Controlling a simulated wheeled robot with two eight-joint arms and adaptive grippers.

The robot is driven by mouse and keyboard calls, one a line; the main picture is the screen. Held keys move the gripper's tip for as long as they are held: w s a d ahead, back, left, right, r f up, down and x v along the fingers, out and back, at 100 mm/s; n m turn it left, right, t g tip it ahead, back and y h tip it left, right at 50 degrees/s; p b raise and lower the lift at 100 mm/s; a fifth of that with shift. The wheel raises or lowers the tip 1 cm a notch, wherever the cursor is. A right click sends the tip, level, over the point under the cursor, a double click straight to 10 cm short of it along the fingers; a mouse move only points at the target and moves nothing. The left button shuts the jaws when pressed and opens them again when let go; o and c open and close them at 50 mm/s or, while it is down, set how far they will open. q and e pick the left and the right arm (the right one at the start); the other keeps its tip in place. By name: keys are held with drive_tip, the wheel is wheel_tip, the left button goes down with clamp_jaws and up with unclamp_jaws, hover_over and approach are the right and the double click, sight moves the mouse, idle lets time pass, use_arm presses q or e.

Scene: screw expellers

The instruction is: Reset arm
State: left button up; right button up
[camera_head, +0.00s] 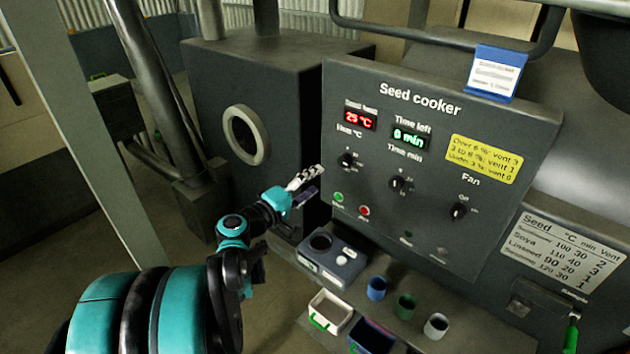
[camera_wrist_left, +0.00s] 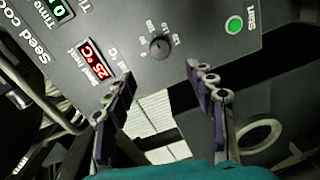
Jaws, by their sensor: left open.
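My left arm comes in from the left in the head view. Its gripper (camera_head: 306,186) is in front of the left edge of the seed cooker panel (camera_head: 455,110), left of the Heat knob (camera_head: 346,160). In the left wrist view the two fingers (camera_wrist_left: 160,92) are spread apart with nothing between them. The Heat knob (camera_wrist_left: 159,47) and the green button (camera_wrist_left: 235,24) lie beyond the fingertips, apart from them. The display reads 25 °C and the time display reads 0 min. My right gripper is not in view.
A metal post (camera_head: 95,130) stands at left. Open floor lies at lower left.

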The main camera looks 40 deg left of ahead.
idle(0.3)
use_arm(q)
drive_tip(key=s+d+f+m+g+h+b, duration=0.1)
drive_tip(key=s+d+f+m+g, duration=0.2)
drive_tip(key=d, duration=0.6)
drive_tip(key=s+d+f+m+g+h+b, duration=0.1)
drive_tip(key=d+f+m+g, duration=0.3)
drive_tip(key=d, duration=0.5)
drive_tip(key=s+d+f+m+g+y, duration=0.3)
drive_tip(key=s+f+m, duration=0.4)
drive_tip(key=s, duration=0.5)
drive_tip(key=shift+s+d+f+m+b, duration=0.25)
drive_tip(key=shift+d+m+b, duration=0.2)
drive_tip(key=shift+d, duration=0.25)
